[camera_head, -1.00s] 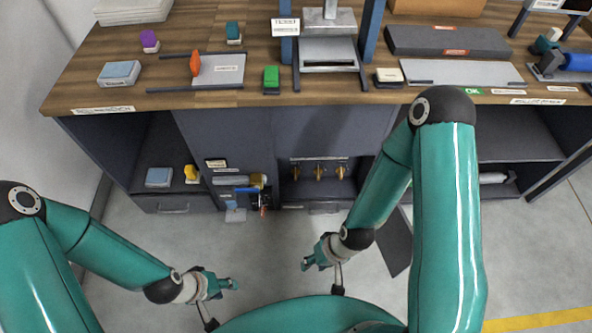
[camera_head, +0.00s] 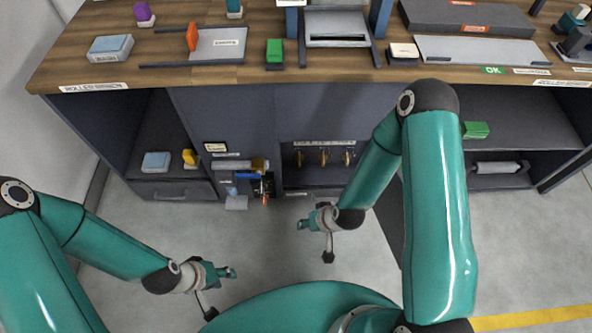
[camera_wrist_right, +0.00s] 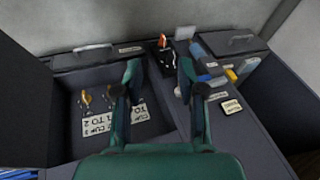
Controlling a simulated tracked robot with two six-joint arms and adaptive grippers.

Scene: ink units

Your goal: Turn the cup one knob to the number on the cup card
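Three brass-coloured knobs, left (camera_head: 300,159), middle (camera_head: 323,158) and right (camera_head: 347,158), stand in a row in an open bay of the cabinet front. A white lettered strip (camera_head: 324,143) is above them. In the right wrist view, knobs (camera_wrist_right: 86,98) show on the left beside white cards (camera_wrist_right: 97,126) reading partly "CUP" and "TO 2"; a finger covers part of this area. My right gripper (camera_head: 303,224) is in front of and below the knobs, apart from them. Its fingers (camera_wrist_right: 159,69) are spread and empty. My left gripper (camera_head: 231,272) is low over the floor; its finger gap is unclear.
Left of the knob bay is a cluster of blue, yellow and dark parts (camera_head: 252,180). A blue-white block (camera_head: 156,161) sits in the left bay. The wooden bench top (camera_head: 190,75) overhangs above. A green block (camera_head: 475,130) and grey roller (camera_head: 497,167) lie on right shelves. Floor in front is clear.

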